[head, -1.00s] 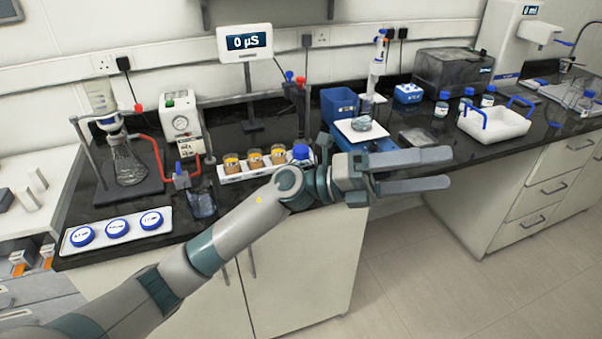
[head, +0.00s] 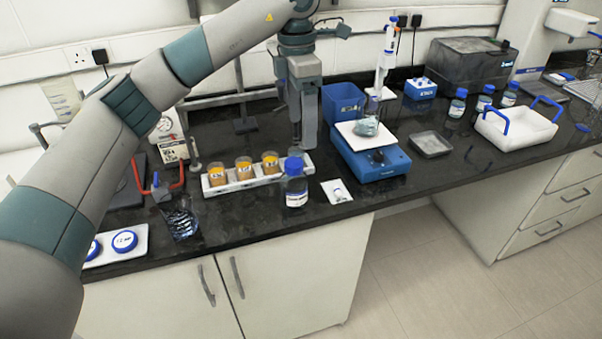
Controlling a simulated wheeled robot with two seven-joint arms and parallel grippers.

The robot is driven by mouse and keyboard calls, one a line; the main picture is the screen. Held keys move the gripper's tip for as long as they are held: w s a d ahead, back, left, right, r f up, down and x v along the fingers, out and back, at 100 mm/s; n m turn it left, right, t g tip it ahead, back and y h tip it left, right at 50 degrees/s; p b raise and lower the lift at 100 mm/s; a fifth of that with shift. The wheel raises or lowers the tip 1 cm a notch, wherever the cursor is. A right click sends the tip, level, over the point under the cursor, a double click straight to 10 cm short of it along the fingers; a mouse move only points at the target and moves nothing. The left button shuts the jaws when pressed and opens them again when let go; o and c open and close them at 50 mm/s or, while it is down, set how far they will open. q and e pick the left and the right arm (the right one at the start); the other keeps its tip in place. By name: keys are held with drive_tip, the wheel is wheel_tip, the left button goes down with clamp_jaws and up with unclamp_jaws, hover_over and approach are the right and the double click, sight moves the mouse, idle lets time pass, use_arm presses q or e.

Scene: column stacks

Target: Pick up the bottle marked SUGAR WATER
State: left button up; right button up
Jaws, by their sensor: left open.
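A clear bottle with a blue cap and white label (head: 295,186) stands upright near the counter's front edge. Its label is too small to read. Similar blue-capped bottles stand at the back right: one (head: 457,104), a second (head: 483,100) and a third (head: 509,95); I cannot read which is marked SUGAR WATER. My left gripper (head: 303,138) points down, open, just behind and above the front bottle. It holds nothing that I can see, and its fingertips are close to the rack behind the bottle. My right gripper is not in view.
A white rack with orange-filled jars (head: 230,184) stands left of the front bottle. A small white card (head: 337,192) lies to its right, then a blue balance (head: 372,160). A blue bin (head: 343,103) stands behind. A white tray with blue handles (head: 518,132) is at right.

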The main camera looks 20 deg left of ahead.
sight(294, 162)
use_arm(q)
drive_tip(key=shift+y, duration=0.3)
drive_tip(key=f+p, duration=0.1)
drive_tip(key=f, duration=0.2)
drive_tip(key=a+f+p, duration=0.1)
drive_tip(key=f+p, duration=0.1)
drive_tip(key=f, duration=0.1)
drive_tip(key=f+p, duration=0.1)
drive_tip(key=f, duration=0.2)
drive_tip(key=shift+w+a+f, duration=0.2)
drive_tip(key=shift+a+f, duration=0.05)
drive_tip(key=shift+a, duration=0.05)
drive_tip(key=shift+f+p, duration=0.3)
drive_tip(key=shift+f, duration=0.35)
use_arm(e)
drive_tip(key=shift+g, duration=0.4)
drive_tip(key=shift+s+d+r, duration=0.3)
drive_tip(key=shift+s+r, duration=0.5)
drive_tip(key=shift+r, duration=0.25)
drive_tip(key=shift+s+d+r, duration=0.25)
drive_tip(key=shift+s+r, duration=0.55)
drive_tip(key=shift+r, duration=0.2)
